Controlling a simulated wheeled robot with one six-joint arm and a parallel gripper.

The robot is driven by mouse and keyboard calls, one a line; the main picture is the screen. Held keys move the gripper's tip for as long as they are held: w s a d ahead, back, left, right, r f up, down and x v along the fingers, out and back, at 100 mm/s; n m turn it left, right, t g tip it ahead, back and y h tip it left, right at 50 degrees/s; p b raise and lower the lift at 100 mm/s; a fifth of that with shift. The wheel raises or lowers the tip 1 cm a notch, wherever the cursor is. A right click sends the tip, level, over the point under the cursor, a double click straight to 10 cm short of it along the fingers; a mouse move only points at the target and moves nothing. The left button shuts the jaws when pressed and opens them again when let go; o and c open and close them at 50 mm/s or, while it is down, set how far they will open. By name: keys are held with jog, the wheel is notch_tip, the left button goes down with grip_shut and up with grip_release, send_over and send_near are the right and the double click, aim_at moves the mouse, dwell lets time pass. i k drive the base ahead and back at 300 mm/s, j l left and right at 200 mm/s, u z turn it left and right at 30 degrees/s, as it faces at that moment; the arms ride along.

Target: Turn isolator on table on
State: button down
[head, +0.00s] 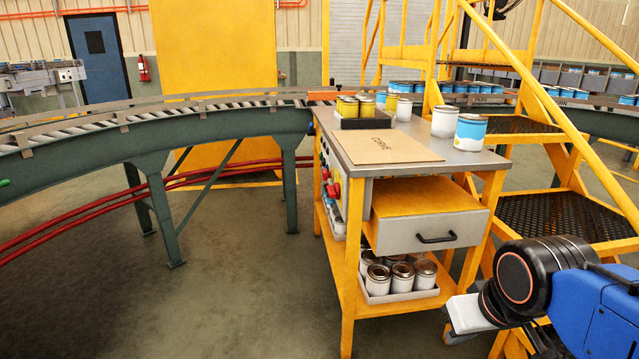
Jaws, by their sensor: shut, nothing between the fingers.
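The work table (470,157) has a grey top and a yellow frame. My arm reaches in at the lower right, in front of the table and well right of the red knob. Its fingertips cannot be made out.
A drawer (425,237) sticks out at the table's front, above a tray of cans (402,276). A flat board (386,147) and several cans (470,132) stand on top. A curved roller conveyor (150,130) runs left; yellow stairs (560,215) stand right. Floor left of the table is clear.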

aim_at(333, 190)
jog(key=i+j+u, duration=0.1)
jog(key=i+u, duration=0.2)
jog(key=i, duration=0.15)
jog(key=i+u, duration=0.3)
jog(key=i+j, duration=0.05)
jog(key=i, duration=0.05)
